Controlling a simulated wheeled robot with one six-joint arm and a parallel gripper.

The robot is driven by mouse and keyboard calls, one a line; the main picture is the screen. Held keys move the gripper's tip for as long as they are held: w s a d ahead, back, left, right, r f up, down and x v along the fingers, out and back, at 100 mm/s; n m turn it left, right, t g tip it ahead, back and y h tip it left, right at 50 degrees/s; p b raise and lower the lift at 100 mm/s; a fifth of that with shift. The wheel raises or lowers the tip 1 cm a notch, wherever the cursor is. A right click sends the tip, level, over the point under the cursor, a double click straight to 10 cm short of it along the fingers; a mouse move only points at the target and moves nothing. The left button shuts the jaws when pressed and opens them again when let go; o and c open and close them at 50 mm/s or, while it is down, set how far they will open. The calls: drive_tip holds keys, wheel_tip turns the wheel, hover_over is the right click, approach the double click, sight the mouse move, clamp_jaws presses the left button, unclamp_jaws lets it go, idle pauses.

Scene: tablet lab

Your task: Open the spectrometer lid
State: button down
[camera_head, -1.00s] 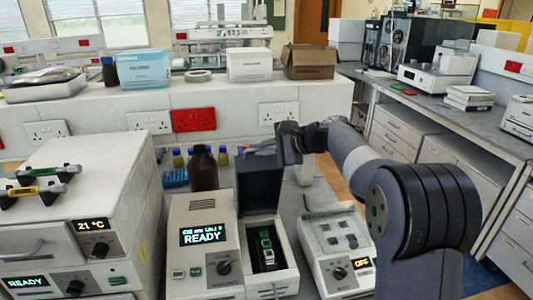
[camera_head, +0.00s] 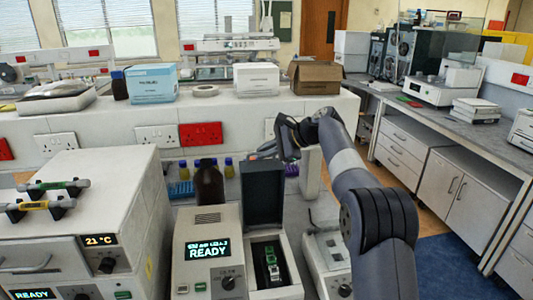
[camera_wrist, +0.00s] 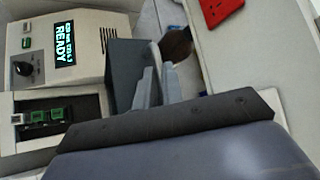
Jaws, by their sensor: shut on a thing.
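The spectrometer (camera_head: 207,270) is a pale instrument with a lit READY display, below the centre of the head view. Its dark grey lid (camera_head: 262,195) stands upright at the back of the open sample compartment (camera_head: 284,270), where small green and pale cuvettes (camera_head: 271,262) show. In the wrist view the lid (camera_wrist: 124,68) is left of my grey fingers. My gripper (camera_head: 266,152) is at the lid's upper edge and shut on it. The fingers also show in the wrist view (camera_wrist: 157,85). The exact contact is partly hidden.
A dark brown bottle (camera_head: 209,185) stands close behind the spectrometer. An oven-like instrument (camera_head: 85,220) with handles on top is at the left. Another instrument (camera_head: 326,255) stands at the right, partly behind my arm. The bench wall with red sockets (camera_head: 201,134) is behind.

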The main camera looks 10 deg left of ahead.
drive_tip(key=shift+w+r, duration=0.1)
drive_tip(key=shift+r, duration=0.1)
idle(0.4)
drive_tip(key=c, duration=1.5)
unclamp_jaws()
drive_tip(key=shift+f, duration=0.1)
drive_tip(key=b+v, duration=0.1)
drive_tip(key=v, duration=0.9)
drive_tip(key=shift+d+r, duration=0.25)
drive_tip(key=shift+r, duration=0.05)
